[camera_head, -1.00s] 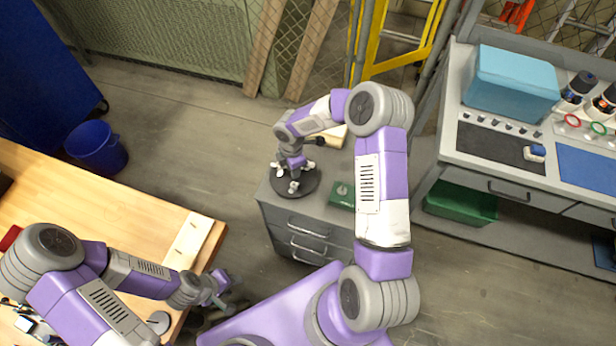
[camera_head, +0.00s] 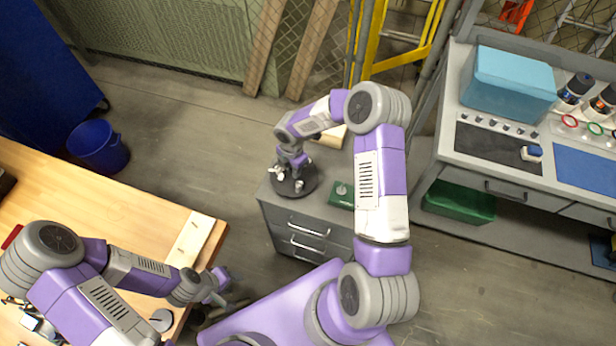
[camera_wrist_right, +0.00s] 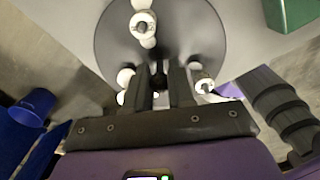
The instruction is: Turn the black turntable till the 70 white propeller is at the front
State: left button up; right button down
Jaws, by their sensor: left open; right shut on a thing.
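The black turntable (camera_head: 308,186) stands on the grey drawer cabinet, with white propellers around its disc; it also shows in the right wrist view (camera_wrist_right: 182,28). One propeller (camera_head: 299,184) is at the front right of the disc and another (camera_head: 279,176) at the left. In the right wrist view one propeller (camera_wrist_right: 143,25) is at the top, with others partly hidden beside the fingers. No size marking is readable. My right gripper (camera_wrist_right: 158,80) is above the disc, shut on a dark knob (camera_wrist_right: 158,70). My left gripper (camera_head: 222,286) is open and empty beside the wooden table.
The grey cabinet (camera_head: 305,222) also carries a green box (camera_head: 341,196) right of the turntable. The wooden table (camera_head: 130,205) is at the left, a blue bucket (camera_head: 98,148) behind it. A workbench with a light-blue bin (camera_head: 510,82) stands at the right. Floor between is clear.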

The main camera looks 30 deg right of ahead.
jog(key=shift+n+p, duration=0.65)
jog(key=shift+n, duration=1.05)
jog(key=shift+n+p, duration=0.9)
jog(key=shift+n, duration=0.9)
jog(key=c, duration=1)
grip_release()
jog(key=shift+c, duration=0.2)
jog(key=shift+r, duration=0.1)
